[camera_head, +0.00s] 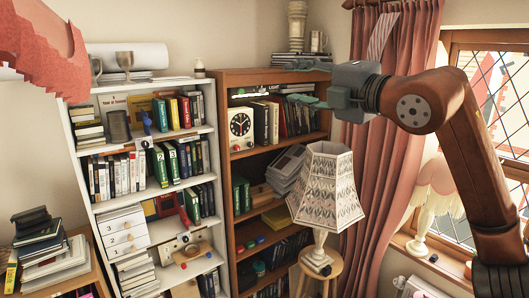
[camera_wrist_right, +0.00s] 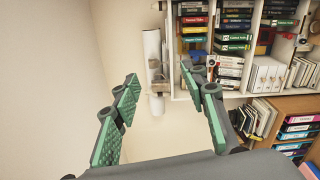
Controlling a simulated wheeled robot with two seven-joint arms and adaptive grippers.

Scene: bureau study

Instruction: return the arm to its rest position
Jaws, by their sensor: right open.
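My right arm (camera_head: 462,150) comes in from the right side of the head view, raised and bent. Its gripper (camera_head: 290,83) is open and empty, in front of the top of the brown bookcase. In the right wrist view the two green-padded fingers (camera_wrist_right: 165,78) stand wide apart with nothing between them. That view is turned on its side and shows wall and shelves beyond the fingers. My left gripper is not in view.
A white bookcase (camera_head: 150,134) and a brown bookcase (camera_head: 231,171) stand behind. A patterned lamp (camera_head: 327,190) stands on a wooden stool (camera_head: 334,265) below the gripper. Pink curtains (camera_head: 388,150) and a window are right. A red scalloped object (camera_head: 45,45) fills the top left.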

